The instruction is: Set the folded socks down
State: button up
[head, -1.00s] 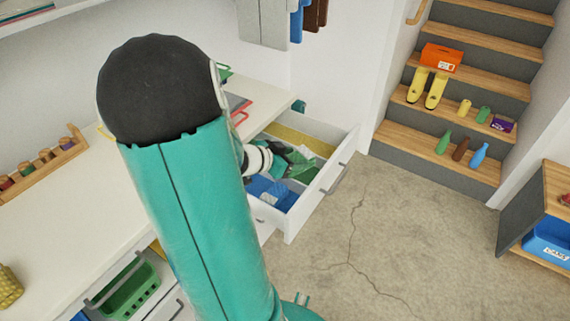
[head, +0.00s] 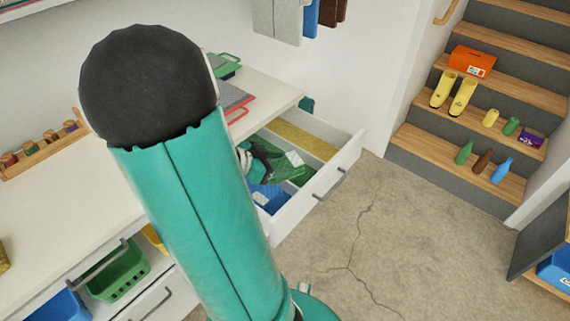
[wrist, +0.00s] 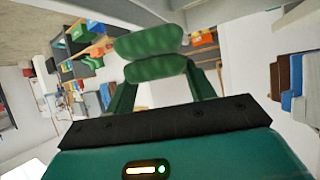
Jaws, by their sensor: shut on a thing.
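My gripper (wrist: 157,72) is shut on the folded socks (wrist: 150,40), a dark green pair of rounded rolls lying across the fingertips in the wrist view. In the head view my gripper (head: 262,152) shows dark over the left part of an open drawer (head: 318,192), partly hidden by my arm. The drawer has a yellow section (head: 302,140) at the back, a green section (head: 292,176) in the middle and a blue section (head: 268,196) at the front. In the head view I cannot tell the socks apart from the green section.
The white counter (head: 60,200) holds a wooden rack (head: 42,150) and grey folders. Below it is a green basket (head: 118,275). Stairs (head: 420,150) at the right carry yellow boots (head: 460,97), an orange box (head: 473,62) and bottles. The concrete floor (head: 400,240) is clear.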

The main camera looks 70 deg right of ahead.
jog(key=shift+w+d+f, duration=0.15)
jog(key=shift+d+f, duration=3.15)
jog(key=shift+d, duration=0.2)
jog(key=shift+w+d+f, duration=0.15)
jog(key=shift+d+f, duration=3.15)
jog(key=shift+d, duration=0.15)
jog(key=shift+f, duration=0.6)
jog(key=o, duration=1)
